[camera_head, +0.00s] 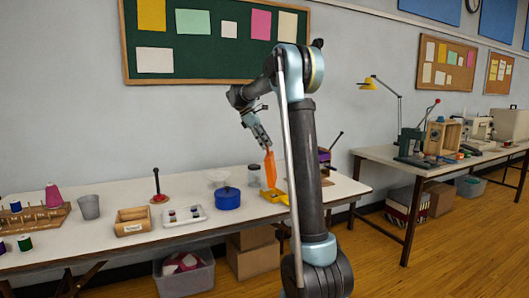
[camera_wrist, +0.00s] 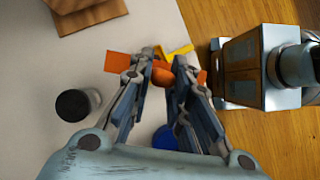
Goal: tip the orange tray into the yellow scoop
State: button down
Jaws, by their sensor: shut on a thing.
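My gripper (camera_head: 264,145) is shut on the orange tray (camera_head: 270,170). In the head view the tray hangs steeply tilted below the fingers, just above the yellow scoop (camera_head: 275,196) on the table. In the wrist view the fingertips (camera_wrist: 163,68) close around the tray, and its orange surface (camera_wrist: 118,62) sticks out to the left. The scoop (camera_wrist: 180,51) shows just beyond the fingertips, partly hidden. My arm hides part of the scoop's right side in the head view. I cannot tell what is in the tray or the scoop.
A blue pot (camera_head: 228,199) stands left of the scoop, and a dark-lidded jar (camera_head: 254,174) stands behind it. Farther left are a white tray (camera_head: 171,221), a wooden box (camera_head: 120,229) and a grey cup (camera_head: 89,207).

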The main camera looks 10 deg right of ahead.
jog(key=shift+r, duration=1.1)
jog(key=y, duration=0.2)
jog(key=shift+d+r+t+y, duration=0.15)
jog(key=shift+r+t+y, duration=0.2)
jog(key=shift+t+y, duration=0.05)
jog(key=y, duration=0.2)
jog(key=r+t+y, duration=0.1)
jog(key=y, duration=0.2)
jog(key=shift+r, duration=0.15)
jog(key=y, duration=0.3)
jog(key=r+t+y, duration=0.1)
jog(key=y, duration=0.1)
jog(key=shift+r+t+y, duration=0.2)
jog(key=shift+t+y, duration=0.1)
jog(key=shift+y, duration=0.1)
jog(key=y, duration=0.2)
jog(key=r+t+y, duration=0.1)
jog(key=y, duration=0.2)
jog(key=shift+r+y, duration=0.25)
jog(key=shift+y, duration=0.05)
